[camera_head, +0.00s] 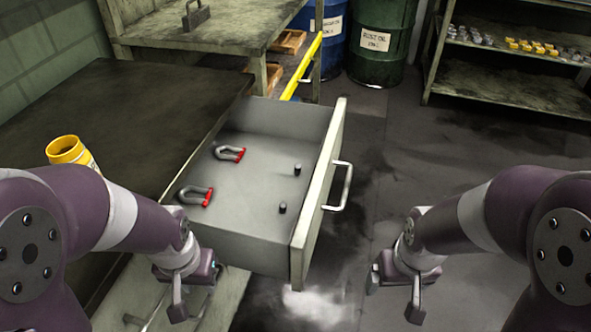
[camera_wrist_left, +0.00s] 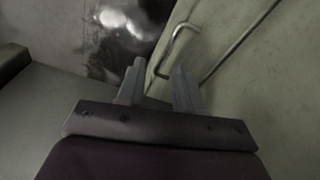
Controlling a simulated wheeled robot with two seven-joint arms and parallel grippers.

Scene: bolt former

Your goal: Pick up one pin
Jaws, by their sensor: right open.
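Two small dark pins stand upright on the floor of the open grey drawer (camera_head: 247,228): one pin (camera_head: 297,169) toward the back and another pin (camera_head: 282,208) nearer the front. My left gripper (camera_head: 154,312) is open and empty, low in front of the drawer and to its left, well apart from the pins. Its two spread fingers (camera_wrist_left: 158,88) also show in the left wrist view, with no pin between them. My right gripper (camera_head: 394,298) is open and empty, over the floor to the right of the drawer.
Two red-tipped horseshoe magnets, one (camera_head: 230,153) and another (camera_head: 195,196), lie in the drawer's left part. The drawer front (camera_head: 318,190) has a handle (camera_head: 343,186). A yellow container (camera_head: 70,151) stands on the dark bench top (camera_head: 150,110). Drums and shelves stand behind.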

